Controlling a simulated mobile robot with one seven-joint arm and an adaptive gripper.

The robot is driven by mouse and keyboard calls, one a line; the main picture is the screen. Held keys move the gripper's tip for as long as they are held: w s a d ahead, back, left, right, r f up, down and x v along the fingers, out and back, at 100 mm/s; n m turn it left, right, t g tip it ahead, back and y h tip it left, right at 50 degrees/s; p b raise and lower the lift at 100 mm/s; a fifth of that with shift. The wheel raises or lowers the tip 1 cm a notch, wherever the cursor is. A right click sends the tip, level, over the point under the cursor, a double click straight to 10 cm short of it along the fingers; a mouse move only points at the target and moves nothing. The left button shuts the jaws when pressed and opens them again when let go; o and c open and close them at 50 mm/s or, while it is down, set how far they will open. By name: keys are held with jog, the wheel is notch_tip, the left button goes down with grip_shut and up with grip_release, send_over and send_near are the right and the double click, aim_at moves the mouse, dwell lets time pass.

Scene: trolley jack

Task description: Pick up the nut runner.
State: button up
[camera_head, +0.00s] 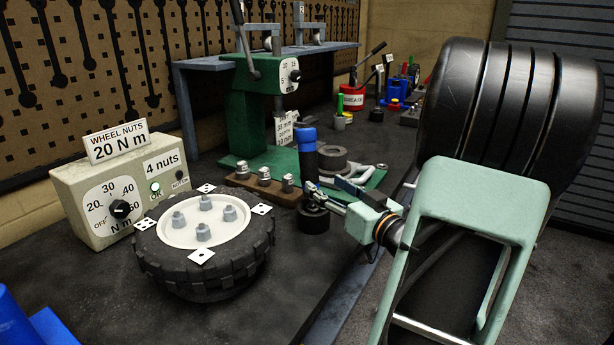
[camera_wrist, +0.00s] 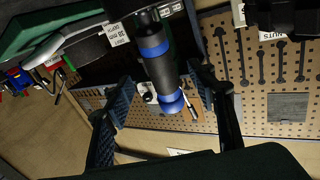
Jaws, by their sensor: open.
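The nut runner (camera_head: 308,160) is an upright dark cylinder with a blue top, standing on a round black base beside the row of nuts. My gripper (camera_head: 314,193) reaches it from the right, level with its middle. In the wrist view the nut runner (camera_wrist: 160,72) shows black with blue bands and lies between the two spread fingers of my gripper (camera_wrist: 163,80). The fingers look apart from it, with a gap on each side. Whether a fingertip touches it cannot be told.
A wheel (camera_head: 240,260) with several nuts stands at front left, by the torque box (camera_head: 95,200). A wooden nut rack (camera_head: 255,186) and the green press (camera_head: 250,115) are close behind the nut runner. A red grease tin (camera_head: 352,98) stands farther back.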

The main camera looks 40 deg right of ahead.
aim_at(315, 177)
jog(key=w, duration=0.5)
jog(key=w+b, duration=0.1)
jog(key=w, duration=0.2)
jog(key=shift+w+d+f, duration=0.15)
jog(key=shift+d, duration=0.15)
grip_shut()
